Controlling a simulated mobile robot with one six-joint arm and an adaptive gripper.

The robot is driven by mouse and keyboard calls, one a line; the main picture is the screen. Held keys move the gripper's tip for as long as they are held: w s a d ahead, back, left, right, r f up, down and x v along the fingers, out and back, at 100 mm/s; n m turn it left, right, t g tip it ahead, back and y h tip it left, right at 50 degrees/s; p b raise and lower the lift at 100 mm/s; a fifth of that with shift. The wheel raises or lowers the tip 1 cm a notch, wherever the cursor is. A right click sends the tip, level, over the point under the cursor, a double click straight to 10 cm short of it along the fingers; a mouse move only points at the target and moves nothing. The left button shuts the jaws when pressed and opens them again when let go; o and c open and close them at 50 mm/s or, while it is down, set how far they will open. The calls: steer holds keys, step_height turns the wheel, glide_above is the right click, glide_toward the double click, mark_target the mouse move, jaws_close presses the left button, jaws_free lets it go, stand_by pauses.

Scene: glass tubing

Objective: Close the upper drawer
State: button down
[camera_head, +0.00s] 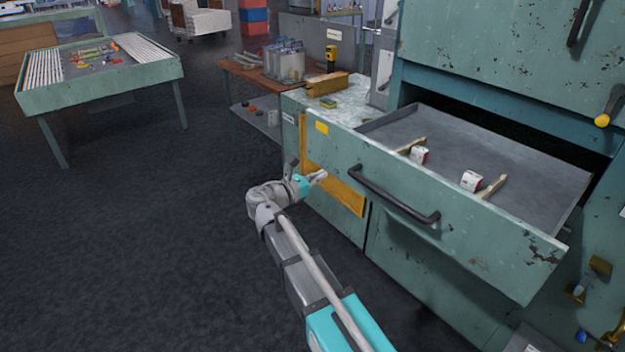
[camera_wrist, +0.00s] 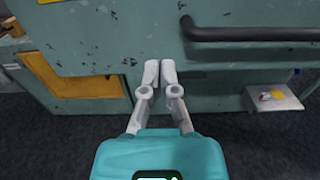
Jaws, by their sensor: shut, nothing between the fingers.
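The upper drawer (camera_head: 440,205) is a worn green drawer, pulled well out of the cabinet. Its grey inside shows from above in the head view. A dark bar handle (camera_head: 394,196) runs across its front, and the handle also shows at upper right in the wrist view (camera_wrist: 250,34). My gripper (camera_head: 320,175) is shut and empty, close to the left part of the drawer front and left of the handle. In the wrist view my gripper (camera_wrist: 160,66) has its fingertips together in front of the green panel. I cannot tell whether they touch it.
A yellow-orange panel (camera_head: 346,196) is below the drawer's left end. A worktable (camera_head: 100,75) stands at far left. The dark floor (camera_head: 140,240) at left is clear.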

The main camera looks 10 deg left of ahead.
mark_target(350, 161)
steer(key=x, duration=0.9)
steer(key=shift+w+d, duration=0.2)
steer(key=shift+d, duration=0.1)
steer(key=shift+w+a, duration=0.1)
